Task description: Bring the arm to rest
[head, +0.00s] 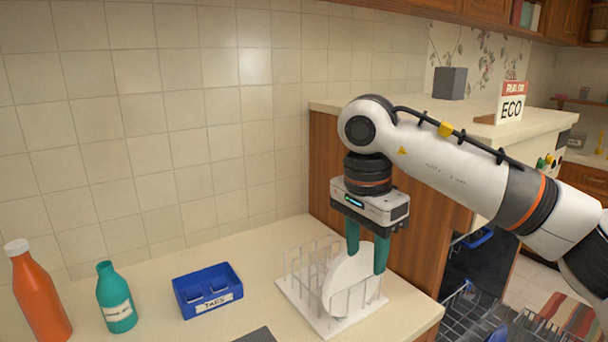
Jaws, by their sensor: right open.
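My right gripper (367,255) points straight down over the dish rack, with its two teal fingers apart and open. A white plate (349,284) stands on edge in the white wire dish rack (331,322), with its upper edge between or just behind the fingertips. I cannot tell whether a finger touches the plate. My right arm reaches in from the right edge of the picture. My left gripper does not show.
On the counter stand an orange bottle (40,297), a teal bottle (116,300) and a blue bin (208,290) labelled TABS. An open dishwasher rack (470,315) is at lower right.

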